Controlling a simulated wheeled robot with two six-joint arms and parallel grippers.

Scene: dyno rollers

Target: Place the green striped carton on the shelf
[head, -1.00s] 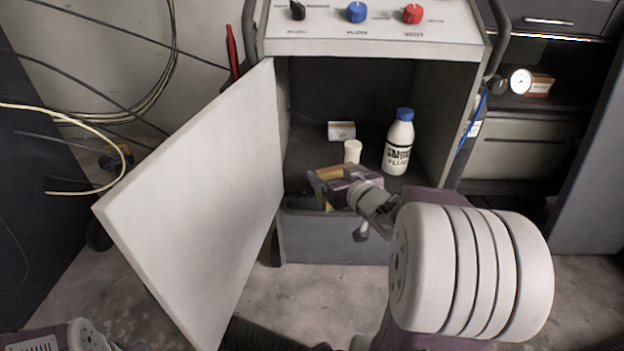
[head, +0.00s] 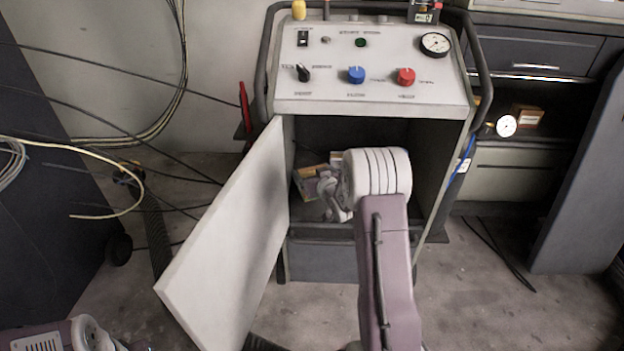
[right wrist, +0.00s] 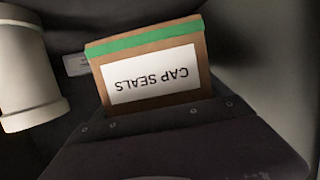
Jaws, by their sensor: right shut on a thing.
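The green striped carton (right wrist: 152,75) fills the middle of the right wrist view. It is brown with a green band and a white label reading "CAP SEALS", upside down there. In the head view the carton (head: 303,178) shows partly, inside the open cart cabinet near its left wall. My right gripper (head: 321,187) is shut on it, and my wrist partly hides the grip. In the wrist view dark gripper parts cover the carton's lower edge. My left gripper is not seen; only part of my left arm shows at the bottom left.
The cart's white door (head: 232,235) stands open at left. A white cylindrical container (right wrist: 28,68) is left of the carton in the wrist view. A dark shelf (head: 552,133) at right bears a small brown box (head: 527,116) and a gauge (head: 506,126). Cables hang at left.

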